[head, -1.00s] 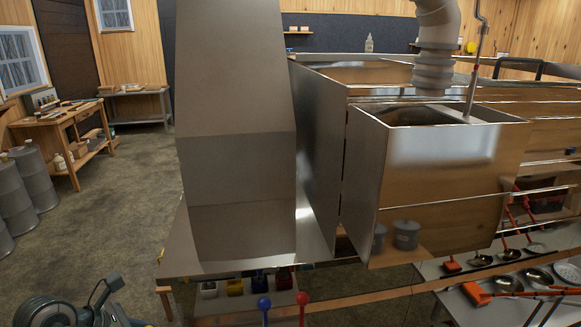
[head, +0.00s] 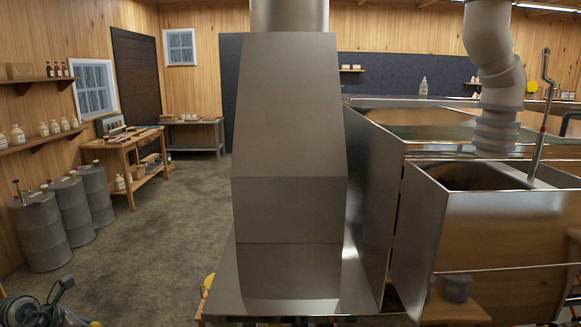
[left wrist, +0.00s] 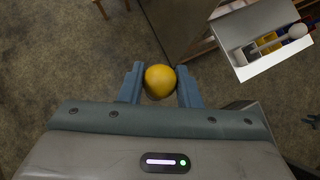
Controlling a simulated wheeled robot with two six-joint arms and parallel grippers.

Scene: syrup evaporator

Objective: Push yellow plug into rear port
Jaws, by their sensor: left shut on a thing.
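In the left wrist view my left gripper (left wrist: 160,72) is shut on a round yellow plug (left wrist: 160,82), held between its two blue-grey fingers. Only the rounded yellow end shows; the rest is hidden by the gripper. The grip is out over the floor, apart from the evaporator. In the head view the steel evaporator (head: 470,225) stands at the right. I cannot make out the rear port in either view. My right gripper is in neither view.
A tall steel hood (head: 290,140) on a steel shelf blocks the middle of the head view. Grey drums (head: 40,230) and a wooden workbench (head: 125,150) stand at the left. A white tray (left wrist: 277,60) with coloured compartments shows in the wrist view. Open floor lies left of the hood.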

